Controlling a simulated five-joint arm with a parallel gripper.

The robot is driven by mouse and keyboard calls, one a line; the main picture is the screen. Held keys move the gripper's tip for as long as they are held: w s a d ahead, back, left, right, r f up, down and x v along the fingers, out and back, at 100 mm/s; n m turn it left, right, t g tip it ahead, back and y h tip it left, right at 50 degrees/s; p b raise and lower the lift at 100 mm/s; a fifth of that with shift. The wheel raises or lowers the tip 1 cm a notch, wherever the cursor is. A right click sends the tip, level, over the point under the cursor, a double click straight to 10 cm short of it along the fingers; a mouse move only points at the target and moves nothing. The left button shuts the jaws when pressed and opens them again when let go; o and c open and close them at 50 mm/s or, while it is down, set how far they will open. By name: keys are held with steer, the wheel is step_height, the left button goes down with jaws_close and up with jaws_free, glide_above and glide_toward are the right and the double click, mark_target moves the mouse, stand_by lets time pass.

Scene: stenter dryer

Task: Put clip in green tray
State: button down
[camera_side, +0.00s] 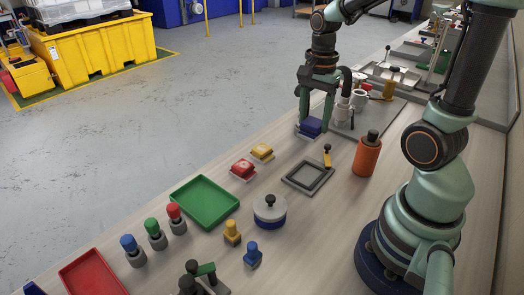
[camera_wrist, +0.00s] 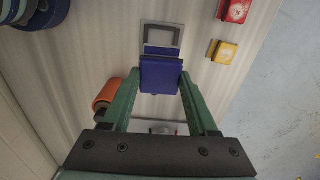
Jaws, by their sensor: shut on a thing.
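My gripper (camera_side: 315,121) is at the far part of the bench, shut on a blue clip (camera_side: 311,128). In the wrist view the blue clip (camera_wrist: 161,75) sits between the fingertips of my gripper (camera_wrist: 161,82). The clip is low over the bench; I cannot tell whether it touches the surface. Part of it is hidden by the fingers in the side view. The green tray (camera_side: 204,203) lies flat and empty nearer the side camera, to the left and well apart from my gripper.
Red (camera_side: 243,168) and yellow (camera_side: 262,152) blocks lie between my gripper and the tray. A grey square frame (camera_side: 308,177), an orange bottle (camera_side: 367,155) and a round lidded pot (camera_side: 270,209) stand nearby. Several colour-topped stamps stand beside the tray, with a red tray (camera_side: 92,275) beyond.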

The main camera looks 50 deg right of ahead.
mark_target(313, 121)
step_height(313, 121, up, 5)
steer(key=shift+w+r, duration=0.1)
steer(key=shift+r, duration=0.05)
steer(key=w+a, duration=0.7)
steer(key=a, duration=0.5)
steer(key=w+a, duration=0.7)
steer(key=a, duration=0.5)
steer(key=f, duration=1.5)
steer(key=shift+w, duration=0.2)
steer(key=shift+f, duration=2.4)
steer(key=shift+f, duration=0.1)
steer(key=shift+c, duration=0.9)
jaws_free()
